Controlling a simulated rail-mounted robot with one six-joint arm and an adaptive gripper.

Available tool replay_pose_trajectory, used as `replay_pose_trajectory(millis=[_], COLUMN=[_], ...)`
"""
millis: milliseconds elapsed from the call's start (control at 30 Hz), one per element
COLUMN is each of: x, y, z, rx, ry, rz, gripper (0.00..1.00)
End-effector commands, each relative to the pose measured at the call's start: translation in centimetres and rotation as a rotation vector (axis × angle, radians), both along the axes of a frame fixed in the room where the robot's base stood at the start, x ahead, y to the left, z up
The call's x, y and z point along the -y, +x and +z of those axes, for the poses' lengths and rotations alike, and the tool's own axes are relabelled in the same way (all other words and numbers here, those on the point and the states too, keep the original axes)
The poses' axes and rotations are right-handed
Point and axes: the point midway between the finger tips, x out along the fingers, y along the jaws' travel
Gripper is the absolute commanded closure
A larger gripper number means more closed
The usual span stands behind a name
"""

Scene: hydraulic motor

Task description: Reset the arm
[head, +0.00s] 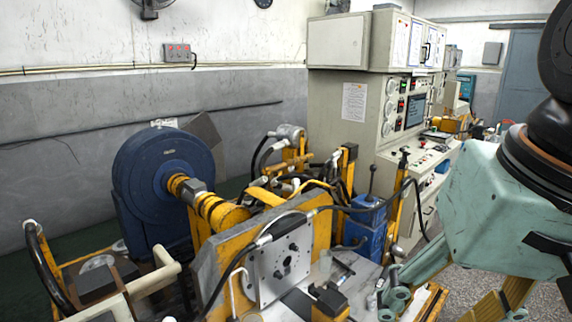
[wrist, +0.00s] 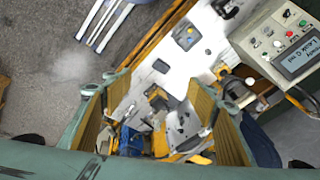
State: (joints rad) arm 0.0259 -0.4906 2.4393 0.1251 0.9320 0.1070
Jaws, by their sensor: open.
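My gripper (head: 447,298) is at the lower right of the head view, a pale teal body with its fingers pointing down. In the wrist view its two fingers (wrist: 157,92) stand wide apart with yellow ribbed pads, and nothing is between them. It hangs above the hydraulic motor test stand. The stand's yellow frame (head: 222,240) carries a grey metal plate (head: 279,258) with a dark centre hole. The lower tip of one finger is cut off by the head view's bottom edge.
A beige control cabinet (head: 338,90) rises behind. A blue box (head: 366,222) and black hoses stand near the plate. A control panel with a display (wrist: 297,60) is at the wrist view's upper right.

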Motion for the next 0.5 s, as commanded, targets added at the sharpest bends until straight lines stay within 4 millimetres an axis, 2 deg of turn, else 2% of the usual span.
replay_pose_trajectory(millis=[200, 500], x=[1.6, 2.6], y=[-2.2, -3.3], z=[-0.5, -0.8], rx=[0.053, 0.084], ry=[-0.090, -0.151], rz=[0.102, 0.168], gripper=[0.47, 0.47])
